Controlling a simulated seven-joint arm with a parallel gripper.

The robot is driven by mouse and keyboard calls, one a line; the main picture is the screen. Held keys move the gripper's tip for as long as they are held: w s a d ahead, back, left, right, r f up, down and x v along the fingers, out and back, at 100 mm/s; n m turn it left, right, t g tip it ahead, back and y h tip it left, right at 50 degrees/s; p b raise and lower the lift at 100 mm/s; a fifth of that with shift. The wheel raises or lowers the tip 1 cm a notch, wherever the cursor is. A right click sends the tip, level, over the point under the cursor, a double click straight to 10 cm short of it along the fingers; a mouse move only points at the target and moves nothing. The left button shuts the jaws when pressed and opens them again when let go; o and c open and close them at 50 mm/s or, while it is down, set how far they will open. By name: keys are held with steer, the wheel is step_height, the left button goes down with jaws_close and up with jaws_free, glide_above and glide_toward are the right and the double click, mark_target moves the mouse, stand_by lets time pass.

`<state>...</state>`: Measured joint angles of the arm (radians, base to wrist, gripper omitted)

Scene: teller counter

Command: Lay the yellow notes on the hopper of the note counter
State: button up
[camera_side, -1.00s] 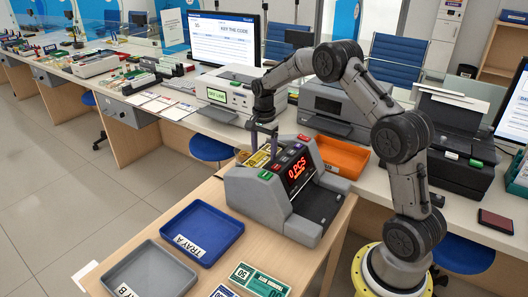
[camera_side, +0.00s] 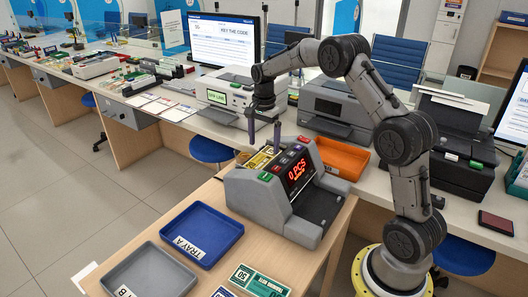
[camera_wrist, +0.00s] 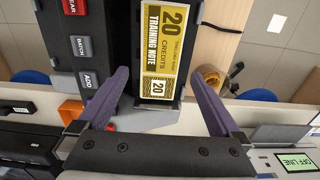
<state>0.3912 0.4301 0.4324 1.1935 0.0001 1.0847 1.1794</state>
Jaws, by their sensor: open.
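The yellow notes (camera_wrist: 165,45) lie flat in the hopper of the note counter (camera_side: 268,196), printed "20 CREDITS TRAINING NOTE". In the side view the yellow notes (camera_side: 259,160) show as a yellow patch at the back of the counter, partly hidden by its top. The hopper (camera_wrist: 152,117) shows as a dark bed around and below the notes in the wrist view. My gripper (camera_wrist: 162,98) is open, with its purple fingers apart on either side of the notes' near end and nothing between them. In the side view my gripper (camera_side: 264,137) is just above the hopper. The counter's display reads "0 PCS".
A blue tray A (camera_side: 226,218) and a grey tray B (camera_side: 180,262) stand left of the counter. Green notes (camera_side: 262,278) lie at the table's front. An orange tray (camera_side: 350,153) and a printer (camera_side: 333,100) stand behind the counter.

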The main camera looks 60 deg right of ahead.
mark_target(264, 158)
step_height(264, 158, up, 8)
steer(key=s+a+r+n+t, duration=0.3)
steer(key=s+a+r+n, duration=0.65)
steer(key=s+a, duration=0.35)
steer(key=s+a+f+n+t, duration=0.1)
steer(key=s+a+f+n, duration=0.1)
steer(key=s, duration=0.6)
steer(key=s+a+f+n+t, duration=0.1)
steer(key=s+a+n, duration=0.3)
steer(key=s, duration=0.5)
steer(key=shift+s+a+f+n+t, duration=0.25)
steer(key=shift+f+n, duration=0.2)
steer(key=shift+n, duration=0.8)
